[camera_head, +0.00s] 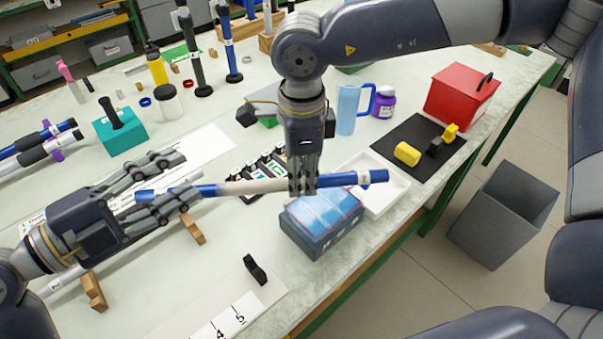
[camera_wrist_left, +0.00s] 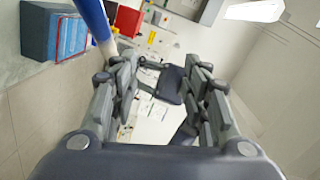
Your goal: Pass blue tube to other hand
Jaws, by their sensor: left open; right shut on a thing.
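The blue tube (camera_head: 350,179) is held nearly level, with blue ends and a pale beige middle. My right gripper (camera_head: 302,186) points down and is shut on it, right of its middle. My left gripper (camera_head: 186,181) is open at the tube's left blue end, its fingers appearing above and below that end in the head view. In the left wrist view the tube (camera_wrist_left: 93,18) runs in from the top left toward the left finger of my left gripper (camera_wrist_left: 165,80), which partly hides it. I cannot tell whether the fingers touch it.
A blue-topped box (camera_head: 308,243) and a white tray (camera_head: 393,188) lie beneath the tube's right part. A white rod (camera_head: 58,283) lies near my left gripper, beside wooden blocks (camera_head: 94,291). A black mat (camera_head: 419,170), red box (camera_head: 462,95) and grey bin (camera_head: 503,213) are at right.

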